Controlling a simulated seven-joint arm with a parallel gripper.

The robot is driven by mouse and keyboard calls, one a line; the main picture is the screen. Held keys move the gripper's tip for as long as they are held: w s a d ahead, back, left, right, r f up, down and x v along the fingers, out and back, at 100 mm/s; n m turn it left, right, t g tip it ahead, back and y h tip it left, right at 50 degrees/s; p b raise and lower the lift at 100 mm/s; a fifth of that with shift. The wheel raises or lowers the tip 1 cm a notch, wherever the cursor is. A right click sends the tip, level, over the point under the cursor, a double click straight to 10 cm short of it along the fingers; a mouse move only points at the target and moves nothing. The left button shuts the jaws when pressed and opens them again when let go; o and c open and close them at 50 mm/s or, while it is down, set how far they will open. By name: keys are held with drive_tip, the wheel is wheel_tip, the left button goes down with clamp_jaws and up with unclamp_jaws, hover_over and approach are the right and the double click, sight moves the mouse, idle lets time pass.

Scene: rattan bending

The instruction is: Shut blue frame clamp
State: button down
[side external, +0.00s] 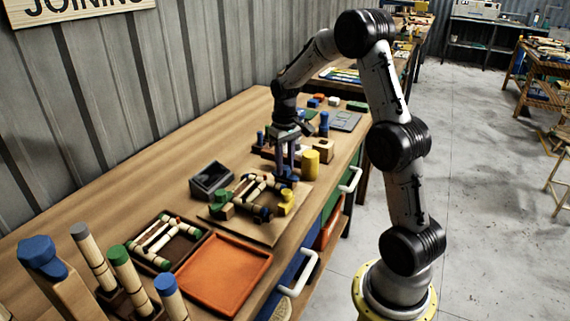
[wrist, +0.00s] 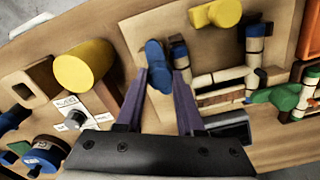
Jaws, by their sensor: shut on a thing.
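The blue frame clamp (wrist: 157,54) lies at the edge of the board between my fingertips. It shows small under my fingers in the side view (side external: 288,174). My gripper (wrist: 162,76) reaches down with its fingers shut on the blue clamp. It also shows in the side view (side external: 287,165). The rattan frame (wrist: 222,85) lies on the pale board (side external: 265,231) beside the clamp. I cannot tell whether the clamp presses on the frame.
A yellow clamp (side external: 287,200) and a green clamp (side external: 221,199) sit around the frame. A yellow cylinder (side external: 310,163) and a wooden block (side external: 323,150) stand close to my gripper. A dark box (side external: 211,180) and an orange tray (side external: 224,274) lie nearby.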

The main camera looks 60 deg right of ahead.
sight(285, 167)
drive_tip(key=m, duration=0.4)
drive_tip(key=shift+r, duration=0.1)
drive_tip(key=m, duration=0.9)
drive_tip(key=shift+m, duration=2.4)
drive_tip(key=c, duration=0.5)
unclamp_jaws()
wheel_tip(285, 167, up, 14)
drive_tip(key=shift+f, duration=0.1)
